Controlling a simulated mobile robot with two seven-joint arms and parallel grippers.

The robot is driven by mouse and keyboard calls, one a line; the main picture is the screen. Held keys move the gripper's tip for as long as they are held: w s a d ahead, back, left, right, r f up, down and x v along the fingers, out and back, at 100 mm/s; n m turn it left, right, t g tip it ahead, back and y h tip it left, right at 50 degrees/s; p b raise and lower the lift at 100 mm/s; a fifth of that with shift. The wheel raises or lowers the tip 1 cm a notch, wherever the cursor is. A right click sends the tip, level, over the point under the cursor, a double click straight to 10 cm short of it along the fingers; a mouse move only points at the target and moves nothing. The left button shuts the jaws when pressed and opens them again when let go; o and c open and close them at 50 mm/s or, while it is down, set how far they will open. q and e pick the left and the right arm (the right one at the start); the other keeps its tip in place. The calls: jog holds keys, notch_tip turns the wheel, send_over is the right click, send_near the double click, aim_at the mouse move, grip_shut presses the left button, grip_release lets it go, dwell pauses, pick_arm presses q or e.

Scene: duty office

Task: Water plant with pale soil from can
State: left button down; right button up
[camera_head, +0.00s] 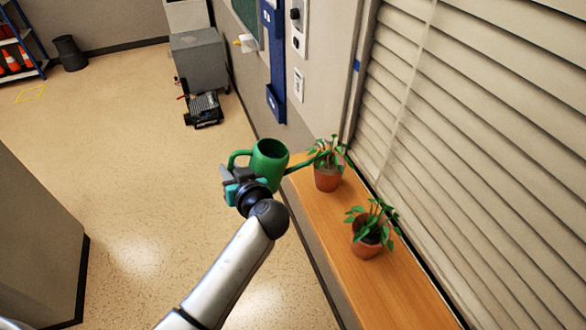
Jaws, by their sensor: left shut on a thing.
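My left gripper (232,180) is shut on the green watering can (268,165) and holds it in the air beside the far end of the wooden ledge. The can looks roughly upright, with its open top showing. Its spout points right and its tip reaches the leaves of the far potted plant (327,179); I cannot tell whether it touches them. That plant's soil is mostly hidden by leaves. The near potted plant (367,248) stands on the ledge closer to me, and its visible soil looks dark. No water shows. My right gripper is out of view.
The wooden ledge (345,275) runs below the slatted blind (450,130). A grey cabinet (198,60) and a dark device (204,109) stand on the floor beyond. A grey block (35,235) is at left. The floor between is clear.

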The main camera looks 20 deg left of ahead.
pick_arm(q)
jog(key=shift+r, duration=0.2)
dwell(0.4)
jog(key=shift+r+p, duration=0.3)
jog(key=shift+r, duration=0.1)
dwell(1.0)
jog(key=shift+r+m, duration=0.3)
jog(key=shift+r, duration=0.15)
jog(key=shift+p, duration=0.3)
dwell(2.4)
jog(key=shift+d+r+y, duration=0.1)
jog(key=shift+r+y, duration=0.3)
jog(key=shift+r, duration=0.1)
dwell(0.6)
